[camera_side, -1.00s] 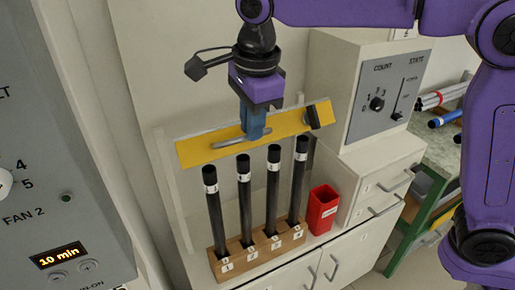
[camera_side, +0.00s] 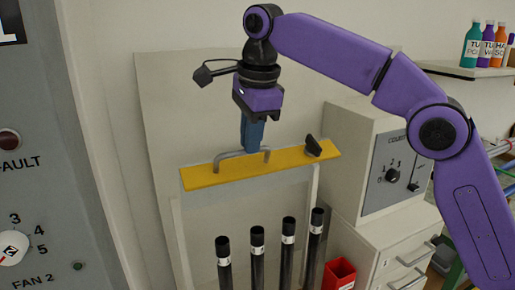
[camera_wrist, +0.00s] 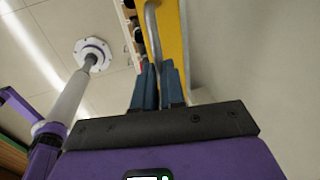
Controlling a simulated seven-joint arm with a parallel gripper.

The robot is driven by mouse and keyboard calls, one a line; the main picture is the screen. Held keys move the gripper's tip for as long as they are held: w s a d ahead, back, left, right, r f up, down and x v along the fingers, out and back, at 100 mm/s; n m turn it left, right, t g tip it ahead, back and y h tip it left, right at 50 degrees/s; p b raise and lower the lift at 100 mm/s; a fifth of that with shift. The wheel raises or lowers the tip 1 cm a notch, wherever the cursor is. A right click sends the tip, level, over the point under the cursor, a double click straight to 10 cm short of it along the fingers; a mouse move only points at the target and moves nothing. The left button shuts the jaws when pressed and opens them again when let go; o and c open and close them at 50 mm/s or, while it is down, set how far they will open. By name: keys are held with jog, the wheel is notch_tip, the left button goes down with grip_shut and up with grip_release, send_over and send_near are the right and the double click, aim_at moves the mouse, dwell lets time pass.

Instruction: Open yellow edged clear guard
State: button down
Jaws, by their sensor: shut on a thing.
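The clear guard (camera_side: 252,205) hangs upright in front of the back panel, with a yellow edge strip (camera_side: 300,160) along its top. A grey bar handle (camera_side: 228,156) is fixed to the strip. My gripper (camera_side: 250,147) is above the strip with its blue fingers shut on the handle. In the wrist view the gripper (camera_wrist: 158,75) has the handle (camera_wrist: 151,30) between its fingers, beside the yellow strip (camera_wrist: 172,35). The strip is above the tops of the dark rods (camera_side: 257,240). The guard's lower edge is hard to make out.
Several dark rods with white labels stand below the strip; their bases are out of frame. A black knob-like piece (camera_side: 313,146) is at the strip's right end. A red bin (camera_side: 341,275) and a grey control box (camera_side: 392,170) are to the right. The wall above is clear.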

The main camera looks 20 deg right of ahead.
aim_at(245, 161)
jog(key=shift+w+d+f, duration=0.15)
jog(key=shift+w+f, duration=0.4)
jog(key=shift+w, duration=0.25)
jog(key=shift+w+d+f, duration=0.1)
jog(key=shift+w+f, duration=0.45)
jog(key=shift+w, duration=0.2)
jog(key=c, duration=1.2)
grip_release()
jog(key=shift+o, duration=0.2)
jog(key=shift+a, duration=0.15)
jog(key=shift+s+a+r, duration=0.1)
jog(key=shift+s+r, duration=0.05)
jog(key=shift+s, duration=0.1)
jog(key=shift+s, duration=0.1)
